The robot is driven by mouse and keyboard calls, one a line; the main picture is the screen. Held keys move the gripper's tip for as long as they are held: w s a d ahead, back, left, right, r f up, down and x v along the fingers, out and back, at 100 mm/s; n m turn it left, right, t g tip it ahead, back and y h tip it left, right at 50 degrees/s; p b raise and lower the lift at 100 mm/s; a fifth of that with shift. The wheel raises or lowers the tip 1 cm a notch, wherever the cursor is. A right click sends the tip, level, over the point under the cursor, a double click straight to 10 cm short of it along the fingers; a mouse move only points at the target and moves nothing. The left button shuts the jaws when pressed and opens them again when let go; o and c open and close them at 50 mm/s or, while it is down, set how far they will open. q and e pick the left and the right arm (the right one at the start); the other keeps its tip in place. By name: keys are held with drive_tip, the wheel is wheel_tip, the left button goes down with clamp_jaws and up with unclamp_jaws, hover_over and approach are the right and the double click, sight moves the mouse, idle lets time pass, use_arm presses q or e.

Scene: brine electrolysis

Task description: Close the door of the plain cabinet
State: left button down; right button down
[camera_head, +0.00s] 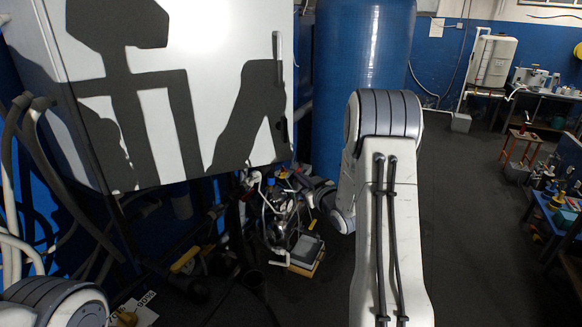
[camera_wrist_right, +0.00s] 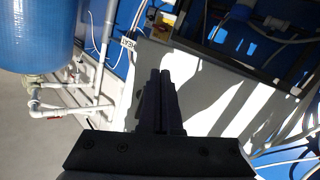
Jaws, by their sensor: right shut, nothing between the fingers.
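The plain cabinet (camera_head: 225,20) fills the upper left of the head view. Its pale front carries dark shadows of my body, and a slim handle (camera_head: 277,48) runs near its right edge. From this angle I cannot tell how far its door stands from the frame. My right arm rises in the middle of the head view, right of the cabinet, and its fingers are hidden there. In the right wrist view my right gripper (camera_wrist_right: 160,76) is shut and empty, in front of a pale, shadowed panel (camera_wrist_right: 205,88). My left gripper is out of view; only part of that arm shows.
A large blue tank (camera_head: 362,45) stands right of the cabinet, with white pipes (camera_wrist_right: 70,107) below it. Cluttered fittings (camera_head: 285,215) lie under the cabinet. Hoses (camera_head: 35,140) hang at the left. Dark floor (camera_head: 475,210) at right is open, up to a blue bench (camera_head: 560,215).

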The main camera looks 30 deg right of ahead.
drive_tip(key=s+d+m+t+h, duration=0.1)
drive_tip(key=d+m, duration=0.1)
drive_tip(key=m, duration=0.1)
drive_tip(key=p, duration=0.6)
approach(288, 153)
drive_tip(key=shift+m, duration=0.4)
drive_tip(key=w, duration=0.5)
drive_tip(key=shift+w+d+r, duration=0.1)
drive_tip(key=shift+w+d, duration=0.1)
drive_tip(key=shift+w, duration=0.15)
drive_tip(key=shift+w+d, duration=0.1)
drive_tip(key=shift+w, duration=0.45)
